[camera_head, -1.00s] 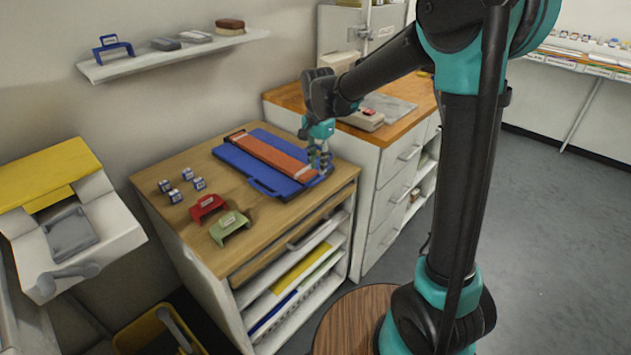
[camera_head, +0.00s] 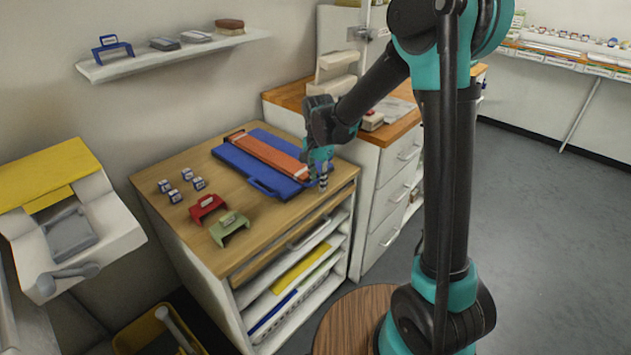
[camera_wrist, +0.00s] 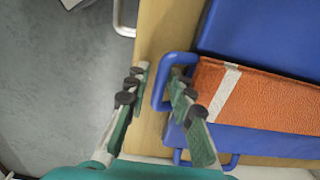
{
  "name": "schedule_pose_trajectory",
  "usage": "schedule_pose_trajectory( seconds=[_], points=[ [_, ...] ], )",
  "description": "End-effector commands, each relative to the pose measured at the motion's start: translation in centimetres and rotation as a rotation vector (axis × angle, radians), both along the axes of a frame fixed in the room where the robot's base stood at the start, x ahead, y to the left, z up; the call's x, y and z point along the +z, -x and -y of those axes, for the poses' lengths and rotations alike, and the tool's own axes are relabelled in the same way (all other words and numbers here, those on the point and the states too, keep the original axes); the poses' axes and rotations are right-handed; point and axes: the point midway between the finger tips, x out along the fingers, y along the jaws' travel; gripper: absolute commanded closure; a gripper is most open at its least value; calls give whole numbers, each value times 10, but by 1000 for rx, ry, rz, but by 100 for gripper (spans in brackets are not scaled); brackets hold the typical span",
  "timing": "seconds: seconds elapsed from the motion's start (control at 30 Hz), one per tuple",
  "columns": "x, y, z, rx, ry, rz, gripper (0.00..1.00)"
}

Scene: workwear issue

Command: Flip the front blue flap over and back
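The blue folding board (camera_head: 232,160) lies flat on the wooden top of the cabinet, with a folded orange towel (camera_head: 268,152) along it. A blue handle loop (camera_head: 262,188) sticks out at its near left side. The wrist view shows a blue handle (camera_wrist: 158,92) at the board's end and another at its lower side (camera_wrist: 228,161). My gripper (camera_wrist: 160,95) is open and empty, over the board's end. The end handle appears between its fingers, close to the right one; contact cannot be told. In the head view my gripper (camera_head: 322,184) partly hides that end.
A red bracket (camera_head: 207,207), a green bracket (camera_head: 229,229) and several small labelled blocks (camera_head: 173,196) stand left of the board. A wall shelf (camera_head: 160,62) is above. A second cabinet (camera_head: 385,190) stands at right. Open floor (camera_head: 540,220) lies farther right.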

Motion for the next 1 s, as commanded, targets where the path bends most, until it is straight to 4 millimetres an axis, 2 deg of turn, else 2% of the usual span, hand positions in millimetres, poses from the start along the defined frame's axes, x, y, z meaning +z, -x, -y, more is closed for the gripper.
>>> schedule_pose_trajectory(
  seconds=[0.03, 0.17, 0.2, 0.57, 1.0],
  points=[
    [0, 0, 0, 0, 0, 0, 83],
    [0, 0, 0, 0, 0, 0, 99],
    [0, 0, 0, 0, 0, 0, 100],
    [2, 0, 0, 0, 0, 0, 100],
    [46, -2, -3, 0, -1, 1, 100]
  ],
)
